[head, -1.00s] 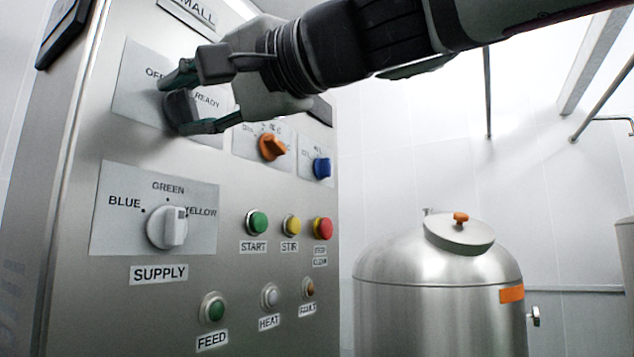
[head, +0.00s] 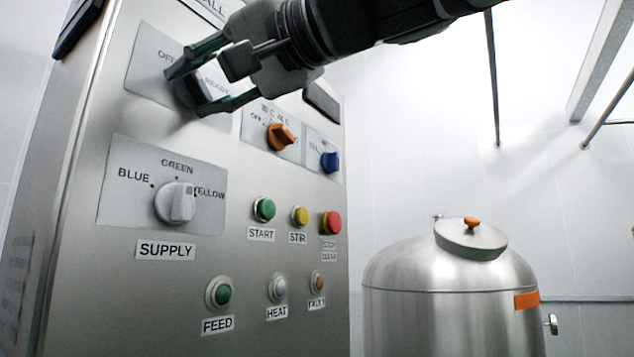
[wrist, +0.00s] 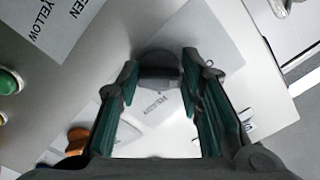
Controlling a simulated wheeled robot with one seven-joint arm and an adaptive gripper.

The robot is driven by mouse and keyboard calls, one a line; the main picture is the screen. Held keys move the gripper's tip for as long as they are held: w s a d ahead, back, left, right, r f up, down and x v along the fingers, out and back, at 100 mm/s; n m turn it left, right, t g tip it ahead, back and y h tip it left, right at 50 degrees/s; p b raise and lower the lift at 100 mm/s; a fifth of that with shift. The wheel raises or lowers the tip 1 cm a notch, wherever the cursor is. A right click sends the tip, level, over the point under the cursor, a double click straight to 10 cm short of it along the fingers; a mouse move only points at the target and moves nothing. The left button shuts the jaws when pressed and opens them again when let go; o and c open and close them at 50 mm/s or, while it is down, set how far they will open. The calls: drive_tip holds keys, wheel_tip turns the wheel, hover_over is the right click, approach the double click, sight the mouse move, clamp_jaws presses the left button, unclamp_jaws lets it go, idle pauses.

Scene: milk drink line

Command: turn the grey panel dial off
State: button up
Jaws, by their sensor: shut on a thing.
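The grey panel dial (head: 191,91) sits on a grey plate at the upper left of the steel panel in the head view, marked OFF at upper left and READY at right. My gripper (head: 186,93) reaches in from the upper right, its two green-padded fingers closed on either side of the dial. In the wrist view the dial (wrist: 159,66) shows as a dark round knob between the fingertips (wrist: 160,72). The fingers partly cover the dial in the head view, so I cannot tell which mark it points to.
An orange dial (head: 281,136) and a blue dial (head: 330,161) are close to the right. The white SUPPLY dial (head: 175,203) is below, with several push buttons beside it. A steel tank (head: 450,290) stands at the lower right.

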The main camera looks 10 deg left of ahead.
drive_tip(key=shift+f, duration=0.1)
drive_tip(key=o, duration=1.2)
drive_tip(key=shift+c, duration=0.2)
drive_tip(key=v, duration=1.2)
